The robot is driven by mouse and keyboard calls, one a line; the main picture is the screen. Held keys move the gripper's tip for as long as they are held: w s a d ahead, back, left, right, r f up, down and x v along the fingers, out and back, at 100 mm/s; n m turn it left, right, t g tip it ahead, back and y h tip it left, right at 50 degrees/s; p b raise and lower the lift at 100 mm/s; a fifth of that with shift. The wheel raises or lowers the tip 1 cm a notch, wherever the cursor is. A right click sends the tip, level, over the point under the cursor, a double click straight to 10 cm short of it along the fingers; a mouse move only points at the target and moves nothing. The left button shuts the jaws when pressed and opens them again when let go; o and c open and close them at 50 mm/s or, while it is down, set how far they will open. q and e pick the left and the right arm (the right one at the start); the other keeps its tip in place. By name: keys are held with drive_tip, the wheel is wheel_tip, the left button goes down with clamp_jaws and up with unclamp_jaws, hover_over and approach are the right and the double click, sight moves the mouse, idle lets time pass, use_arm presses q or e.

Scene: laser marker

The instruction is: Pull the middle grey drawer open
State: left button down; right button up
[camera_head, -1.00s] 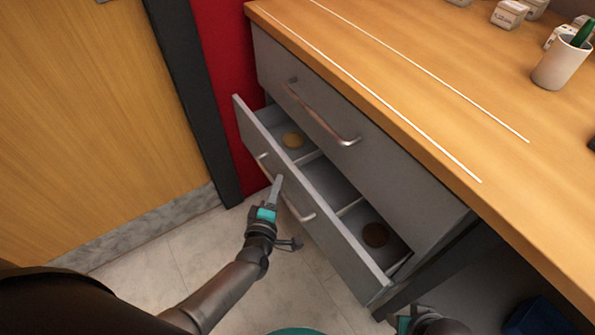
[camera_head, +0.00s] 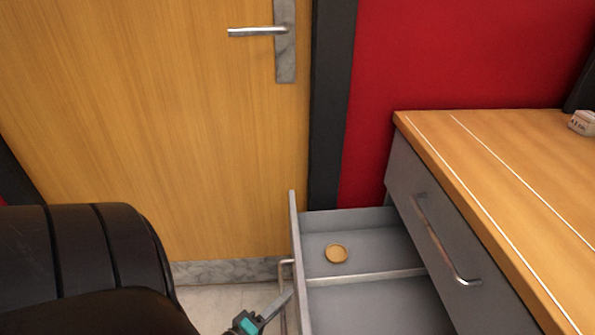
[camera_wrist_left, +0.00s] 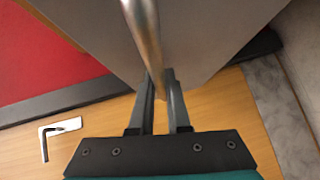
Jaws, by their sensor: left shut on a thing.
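The middle grey drawer (camera_head: 375,305) stands well out of the cabinet in the head view. It has compartments split by a divider, and a round tan disc (camera_head: 336,253) lies in the far one. Its metal bar handle (camera_head: 284,290) is on the front panel, at the left. My left gripper (camera_head: 280,303) is at this handle, at the bottom of the head view. In the left wrist view the two fingers (camera_wrist_left: 161,105) are shut on the handle bar (camera_wrist_left: 146,40). The near part of the drawer is cut off. My right gripper is not in view.
The closed upper drawer (camera_head: 430,215) with its own handle (camera_head: 445,245) sits under the wooden desktop (camera_head: 500,170). A wooden door (camera_head: 150,120) with a lever handle (camera_head: 256,31) stands behind. A small white box (camera_head: 582,123) is on the desktop.

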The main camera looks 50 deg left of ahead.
use_arm(q)
drive_tip(key=shift+s+a, duration=0.15)
drive_tip(key=shift+s, duration=0.05)
drive_tip(key=c, duration=0.9)
unclamp_jaws()
drive_tip(key=s+p, duration=0.1)
drive_tip(key=s, duration=0.4)
drive_tip(key=s+d+r, duration=0.1)
drive_tip(key=s, duration=0.4)
drive_tip(key=s+d+r+p, duration=0.1)
drive_tip(key=s, duration=0.4)
drive_tip(key=shift+r+p, duration=0.1)
drive_tip(key=shift+p, duration=0.2)
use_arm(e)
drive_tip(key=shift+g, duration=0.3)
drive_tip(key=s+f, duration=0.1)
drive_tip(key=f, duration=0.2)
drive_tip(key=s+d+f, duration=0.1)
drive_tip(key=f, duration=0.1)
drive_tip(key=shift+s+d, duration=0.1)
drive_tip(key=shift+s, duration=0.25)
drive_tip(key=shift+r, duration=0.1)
